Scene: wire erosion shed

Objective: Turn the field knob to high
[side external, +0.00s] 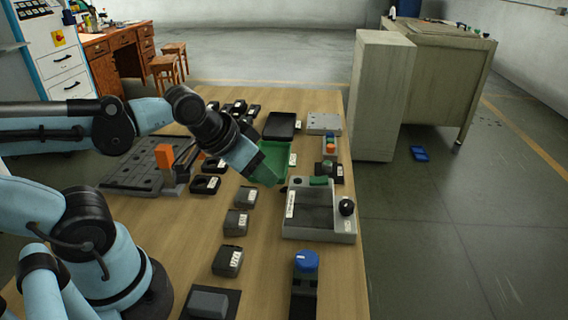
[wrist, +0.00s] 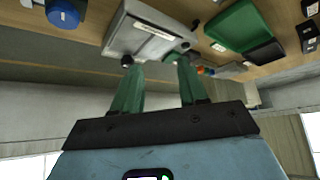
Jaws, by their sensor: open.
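A grey device (side external: 318,212) with a dark flat top stands near the table's right edge, with a round black knob (side external: 347,207) at its right side. The wrist view also shows the device (wrist: 122,33) and the black knob (wrist: 127,60), close to the left fingertip in the picture. A blue round knob (side external: 306,261) sits on a dark base nearer the front; it also shows in the wrist view (wrist: 62,14). I cannot read which knob is the field knob.
A green tray (wrist: 237,25) lies behind the device, beside a black tray (side external: 281,125). Several small labelled dark blocks (side external: 228,261) stand left of it. An orange upright (side external: 165,157) rises from a grey slotted plate (side external: 127,178). Bare wood lies between the blocks and device.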

